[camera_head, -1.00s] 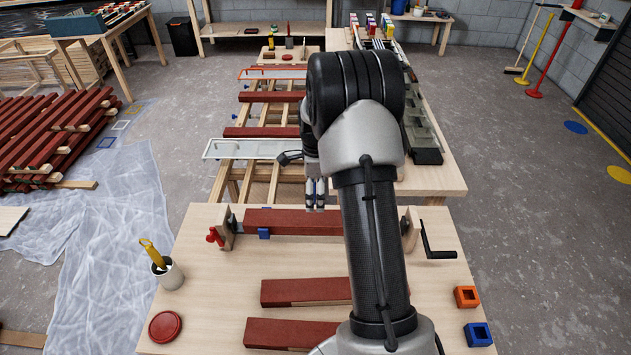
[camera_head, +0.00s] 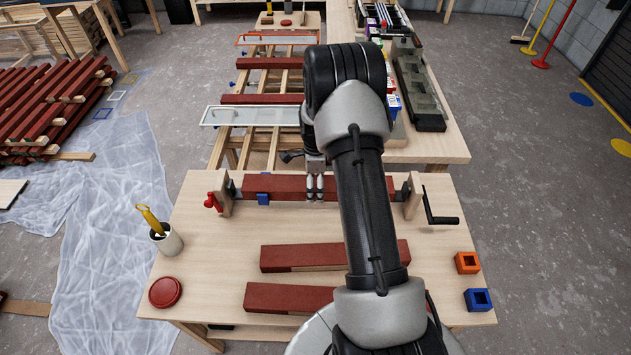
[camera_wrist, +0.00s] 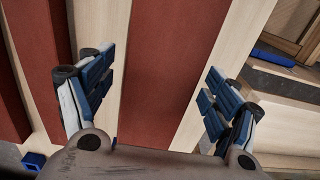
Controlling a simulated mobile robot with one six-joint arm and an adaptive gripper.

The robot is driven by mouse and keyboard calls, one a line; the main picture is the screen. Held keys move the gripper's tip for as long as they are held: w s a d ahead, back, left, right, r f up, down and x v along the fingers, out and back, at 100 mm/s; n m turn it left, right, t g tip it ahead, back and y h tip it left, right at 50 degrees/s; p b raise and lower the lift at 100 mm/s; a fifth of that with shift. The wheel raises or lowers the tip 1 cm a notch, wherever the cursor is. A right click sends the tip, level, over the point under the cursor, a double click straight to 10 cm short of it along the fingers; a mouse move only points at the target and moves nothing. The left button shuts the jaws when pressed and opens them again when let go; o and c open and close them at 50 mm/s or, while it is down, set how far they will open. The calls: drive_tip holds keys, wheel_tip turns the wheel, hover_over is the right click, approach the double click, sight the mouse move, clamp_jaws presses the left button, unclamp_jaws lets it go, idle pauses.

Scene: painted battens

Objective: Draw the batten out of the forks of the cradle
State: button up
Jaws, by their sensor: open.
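The red batten (camera_head: 275,187) lies level across the cradle, between its left upright (camera_head: 225,193) and right upright (camera_head: 412,197). My arm hides part of its right half. A blue piece (camera_head: 263,199) sits at its front near the left end. My gripper (camera_head: 315,190) is at the batten's middle. In the wrist view my open gripper (camera_wrist: 157,92) has one finger on each side of the red batten (camera_wrist: 170,60), with gaps to both sides. I cannot tell how far down the fingertips reach. The forks are not clear in the wrist view.
Two loose red battens (camera_head: 300,257) (camera_head: 285,297) lie in front of the cradle. A crank (camera_head: 440,214) sticks out at right, a red knob (camera_head: 213,202) at left. A cup (camera_head: 166,241), red disc (camera_head: 166,292), orange block (camera_head: 467,262) and blue block (camera_head: 478,299) stand near the sides.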

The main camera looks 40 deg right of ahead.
sight(315, 182)
drive_tip(key=c, duration=1.7)
drive_tip(key=o, duration=1)
drive_tip(key=c, duration=0.4)
drive_tip(key=shift+r, duration=0.1)
drive_tip(key=shift+c, duration=0.2)
drive_tip(key=shift+r, duration=0.1)
drive_tip(key=shift+r+p, duration=1.85)
drive_tip(key=shift+r, duration=1.05)
drive_tip(key=shift+r+p, duration=0.9)
drive_tip(key=shift+r, duration=0.6)
